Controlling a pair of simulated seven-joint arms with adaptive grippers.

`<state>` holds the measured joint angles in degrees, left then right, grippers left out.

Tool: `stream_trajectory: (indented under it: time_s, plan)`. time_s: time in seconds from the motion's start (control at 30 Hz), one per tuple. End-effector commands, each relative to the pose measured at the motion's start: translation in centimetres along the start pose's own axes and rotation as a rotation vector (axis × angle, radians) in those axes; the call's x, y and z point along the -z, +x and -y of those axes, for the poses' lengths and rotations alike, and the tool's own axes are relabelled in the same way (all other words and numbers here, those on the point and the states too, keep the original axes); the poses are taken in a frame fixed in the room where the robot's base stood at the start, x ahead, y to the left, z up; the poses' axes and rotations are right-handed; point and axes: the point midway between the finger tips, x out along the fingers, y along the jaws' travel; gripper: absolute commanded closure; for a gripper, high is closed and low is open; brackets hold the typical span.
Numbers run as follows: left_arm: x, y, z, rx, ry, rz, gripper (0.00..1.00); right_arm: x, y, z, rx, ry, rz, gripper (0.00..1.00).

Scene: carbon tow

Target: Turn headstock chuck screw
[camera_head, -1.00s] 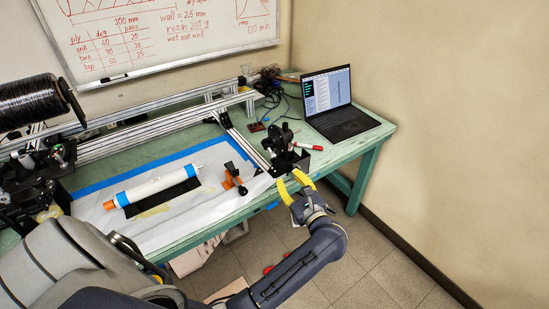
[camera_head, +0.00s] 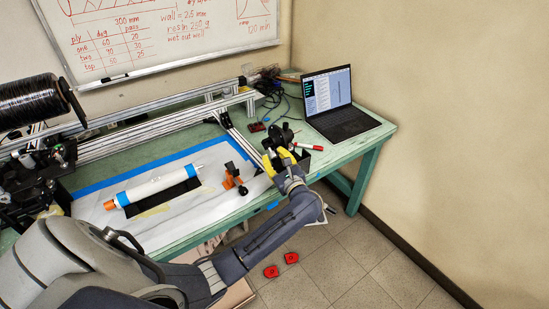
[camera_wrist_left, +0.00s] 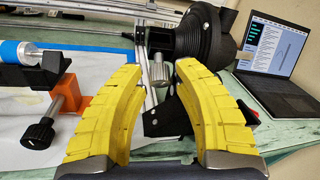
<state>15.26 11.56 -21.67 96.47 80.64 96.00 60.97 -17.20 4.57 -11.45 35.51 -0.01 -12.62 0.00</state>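The headstock chuck (camera_head: 279,134) is a black round unit on a black bracket at the bench's right part. It fills the top middle of the left wrist view (camera_wrist_left: 207,32). Its screw (camera_wrist_left: 159,71) is a small silver knob pointing down below the chuck. My left gripper (camera_head: 282,158) has yellow fingers and is close in front of the chuck. In the left wrist view the fingers (camera_wrist_left: 160,72) are open, with the screw between and just beyond their tips. No contact with the screw shows. In the head view the gripper hides the screw. My right gripper is not in view.
An orange stand (camera_head: 232,176) with a black knob (camera_wrist_left: 39,133) is left of the gripper. A white tube (camera_head: 158,185) lies on the covered bench. Red pieces (camera_head: 271,271) lie on the floor.

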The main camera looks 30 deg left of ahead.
Motion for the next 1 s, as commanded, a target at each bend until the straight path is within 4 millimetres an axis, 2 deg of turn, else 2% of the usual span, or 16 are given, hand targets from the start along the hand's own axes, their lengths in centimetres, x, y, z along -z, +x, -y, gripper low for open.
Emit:
stream_trajectory:
  time_s: [0.27,0.53,0.83,1.0]
  plan:
    - [0.00,0.04,0.00,0.000,0.000,0.000,0.68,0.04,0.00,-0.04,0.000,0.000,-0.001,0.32]
    - [-0.01,0.03,0.00,0.000,0.000,0.000,0.99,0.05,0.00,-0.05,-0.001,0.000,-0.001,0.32]
    - [0.02,0.01,0.04,-0.010,0.013,0.000,1.00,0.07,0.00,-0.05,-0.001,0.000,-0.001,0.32]
    - [0.05,-0.04,0.14,-0.071,0.105,-0.001,1.00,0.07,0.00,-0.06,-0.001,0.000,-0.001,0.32]
